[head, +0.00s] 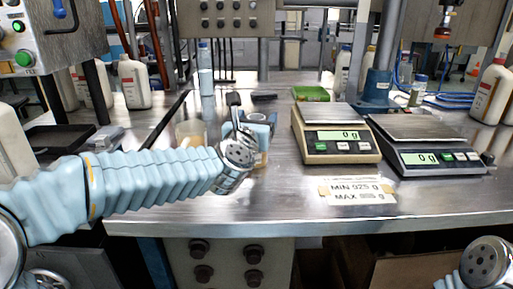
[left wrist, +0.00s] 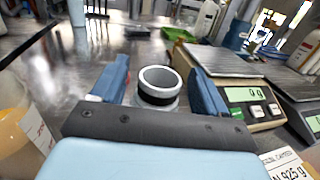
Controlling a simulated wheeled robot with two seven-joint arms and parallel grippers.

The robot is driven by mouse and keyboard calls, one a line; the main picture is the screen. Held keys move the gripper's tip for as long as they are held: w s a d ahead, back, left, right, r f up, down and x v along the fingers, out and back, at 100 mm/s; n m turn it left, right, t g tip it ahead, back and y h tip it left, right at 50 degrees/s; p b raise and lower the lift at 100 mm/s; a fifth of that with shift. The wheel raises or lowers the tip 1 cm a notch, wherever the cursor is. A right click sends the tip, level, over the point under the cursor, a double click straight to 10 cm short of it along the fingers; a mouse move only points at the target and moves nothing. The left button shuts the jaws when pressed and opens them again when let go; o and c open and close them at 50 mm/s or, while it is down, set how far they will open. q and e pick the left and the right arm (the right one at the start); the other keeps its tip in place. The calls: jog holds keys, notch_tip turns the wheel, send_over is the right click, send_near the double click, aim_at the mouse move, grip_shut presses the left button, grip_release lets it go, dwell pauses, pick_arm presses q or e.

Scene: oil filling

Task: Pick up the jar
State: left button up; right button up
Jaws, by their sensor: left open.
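A round open jar (left wrist: 158,92) with a pale rim and a dark band shows in the left wrist view, standing between the two blue fingers. My left gripper (left wrist: 160,75) is open around it, with gaps visible beside the rim. In the head view my left gripper (head: 252,127) is low over the steel table, left of the scales. Its wrist and fingers hide most of the jar there. My right gripper is out of view; only part of my right arm shows at the lower right.
A container with yellowish contents (head: 190,132) stands just left of my gripper. Two scales (head: 335,145) (head: 425,157), both reading 0 g, stand to the right. A MIN/MAX sign (head: 357,191) lies in front of them. A clear bottle (head: 205,75) and a green tray (head: 310,94) are behind.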

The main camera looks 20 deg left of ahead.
pick_arm(q)
jog(key=shift+w, duration=1.15)
grip_shut()
jog(key=shift+r, duration=0.15)
